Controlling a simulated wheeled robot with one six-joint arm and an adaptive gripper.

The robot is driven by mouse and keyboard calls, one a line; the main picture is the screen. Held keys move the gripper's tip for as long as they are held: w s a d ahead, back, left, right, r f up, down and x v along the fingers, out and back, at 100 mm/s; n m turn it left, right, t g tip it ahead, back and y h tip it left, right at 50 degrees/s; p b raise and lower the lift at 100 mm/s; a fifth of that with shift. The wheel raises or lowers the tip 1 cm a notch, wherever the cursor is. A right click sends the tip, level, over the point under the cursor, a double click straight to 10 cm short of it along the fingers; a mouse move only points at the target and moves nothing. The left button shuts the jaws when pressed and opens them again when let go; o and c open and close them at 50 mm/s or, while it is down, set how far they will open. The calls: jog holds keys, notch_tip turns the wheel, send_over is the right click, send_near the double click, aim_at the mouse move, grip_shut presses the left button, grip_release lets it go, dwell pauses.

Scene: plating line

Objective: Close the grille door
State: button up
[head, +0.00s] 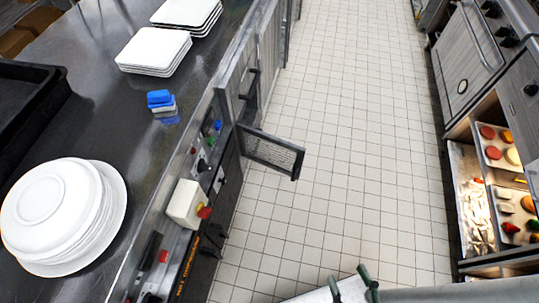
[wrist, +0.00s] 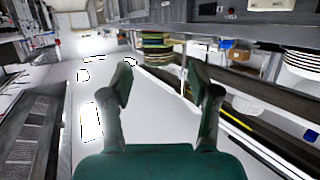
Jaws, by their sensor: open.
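The grille door (head: 272,151) is a small dark-framed mesh panel in the head view. It stands open, swung out from the front of the left counter over the tiled floor. My gripper (head: 351,284) is at the bottom of the head view, right of and nearer than the door, and does not touch it. In the wrist view my gripper (wrist: 161,82) has its two fingers spread with nothing between them. I cannot make out the grille door for certain in the wrist view.
The left counter holds a stack of round plates (head: 58,215), square plates (head: 153,52) and a blue-topped block (head: 161,101). A control box with a red button (head: 186,204) juts from its front. Open food drawers (head: 476,199) stand at right. The tiled aisle (head: 355,130) between is clear.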

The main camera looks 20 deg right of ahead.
jog(key=shift+d, duration=0.25)
